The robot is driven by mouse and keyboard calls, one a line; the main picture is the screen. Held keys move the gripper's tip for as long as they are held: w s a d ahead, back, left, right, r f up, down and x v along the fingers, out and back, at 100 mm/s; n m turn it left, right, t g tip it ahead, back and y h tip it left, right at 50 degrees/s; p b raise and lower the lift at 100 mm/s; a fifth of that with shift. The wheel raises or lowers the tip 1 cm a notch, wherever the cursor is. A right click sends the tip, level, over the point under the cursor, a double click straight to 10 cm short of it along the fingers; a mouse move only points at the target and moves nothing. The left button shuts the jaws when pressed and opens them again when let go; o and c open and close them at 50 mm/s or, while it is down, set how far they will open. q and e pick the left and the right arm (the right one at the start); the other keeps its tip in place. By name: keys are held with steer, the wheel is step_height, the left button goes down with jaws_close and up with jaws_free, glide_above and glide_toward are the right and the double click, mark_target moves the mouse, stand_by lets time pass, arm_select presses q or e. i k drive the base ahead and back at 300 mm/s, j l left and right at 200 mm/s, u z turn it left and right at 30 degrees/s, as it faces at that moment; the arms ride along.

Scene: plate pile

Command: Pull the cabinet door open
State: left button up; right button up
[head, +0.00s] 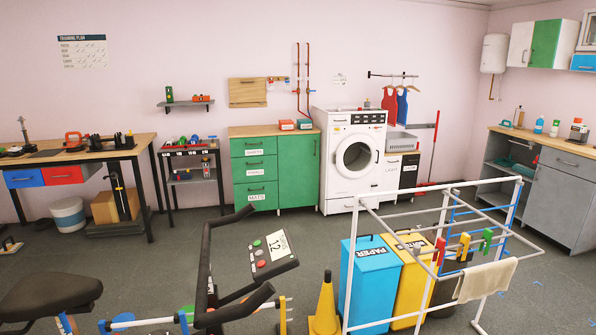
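A green base cabinet (263,169) with a wooden top stands against the back wall. Its tall door (298,168) on the right side looks shut. Labelled drawers (255,170) fill its left side and look shut. A wall cabinet hangs at the upper right, with a white door (520,44) and a green door (545,43), both apparently shut. A grey cabinet (560,187) stands at the right under a wooden worktop. I cannot tell from this view which cabinet is the task's. Neither of my grippers shows.
An exercise bike (273,254) fills the near foreground. A white drying rack (447,205), a blue bin (370,280), a yellow bin (411,283) and a yellow cone (325,305) stand at the lower right. A washing machine (353,155) adjoins the green cabinet. Open floor lies before that cabinet.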

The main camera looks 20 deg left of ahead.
mark_target(298, 155)
steer(key=i+l+z, duration=0.5)
steer(key=i+z, duration=0.15)
steer(key=i+l+z, duration=0.4)
steer(key=i, duration=0.5)
steer(key=i+z, duration=0.35)
steer(key=i, duration=0.5)
steer(key=i+u, duration=0.15)
steer(key=i, duration=0.6)
steer(key=i+l+u, duration=0.15)
steer(key=i, duration=0.6)
steer(key=i+l+u, duration=0.1)
steer(key=i, duration=0.65)
steer(key=i+j+u, duration=0.2)
steer(key=i+u, duration=0.65)
steer(key=i, duration=0.15)
steer(key=i+l+u, duration=0.15)
steer(key=i+u, duration=0.3)
steer(key=i+l+u, duration=0.4)
steer(key=i, duration=0.15)
steer(key=i+j+u, duration=0.2)
steer(key=i+u, duration=0.15)
steer(key=i, duration=0.75)
steer(key=i+l+u, duration=0.15)
steer(key=i+u, duration=0.25)
steer(key=i, duration=0.7)
steer(key=i+j+u, duration=0.2)
steer(key=i+u, duration=0.15)
steer(key=i, duration=0.5)
steer(key=i+u, duration=0.3)
steer(key=i, duration=0.6)
